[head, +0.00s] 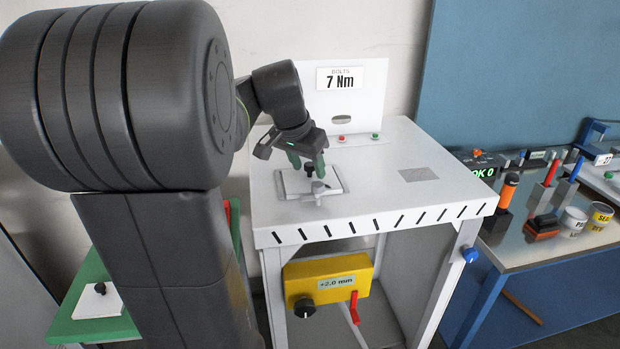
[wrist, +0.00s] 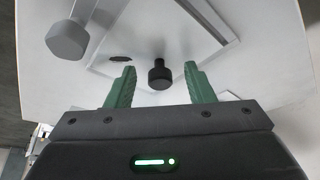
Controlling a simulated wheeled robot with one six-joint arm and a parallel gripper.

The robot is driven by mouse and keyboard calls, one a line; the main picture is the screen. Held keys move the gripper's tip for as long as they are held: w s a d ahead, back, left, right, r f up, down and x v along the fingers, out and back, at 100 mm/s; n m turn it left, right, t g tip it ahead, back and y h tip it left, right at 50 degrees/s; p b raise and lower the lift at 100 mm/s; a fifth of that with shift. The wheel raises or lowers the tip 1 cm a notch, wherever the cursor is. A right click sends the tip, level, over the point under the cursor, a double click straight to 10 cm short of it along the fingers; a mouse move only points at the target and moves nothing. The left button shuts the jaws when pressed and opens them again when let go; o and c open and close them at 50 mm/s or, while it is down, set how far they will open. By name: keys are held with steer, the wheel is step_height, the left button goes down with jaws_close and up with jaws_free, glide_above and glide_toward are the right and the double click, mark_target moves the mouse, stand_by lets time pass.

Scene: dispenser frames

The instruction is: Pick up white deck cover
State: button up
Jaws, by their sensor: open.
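The white deck cover (head: 297,184) is a flat plate with a black knob (head: 309,170) on it, lying on the white table top. It also shows in the wrist view as a pale panel (wrist: 205,30) in a frame, with the black knob (wrist: 160,75) at the centre. My gripper (head: 307,163) has green fingers and is open above the cover. In the wrist view the gripper (wrist: 156,88) has one finger on each side of the knob, with gaps on both sides. I cannot tell whether the fingertips reach down to the knob's height.
A grey knob-headed post (wrist: 67,40) stands by the cover's corner; it also shows in the head view (head: 318,190). A back panel reads "7 Nm" (head: 340,82). A yellow box (head: 325,280) hangs below the table. A green surface (head: 85,325) with another knobbed white plate lies at lower left.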

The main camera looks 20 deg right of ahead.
steer(key=shift+c, duration=0.2)
jaws_close()
steer(key=shift+r, duration=0.1)
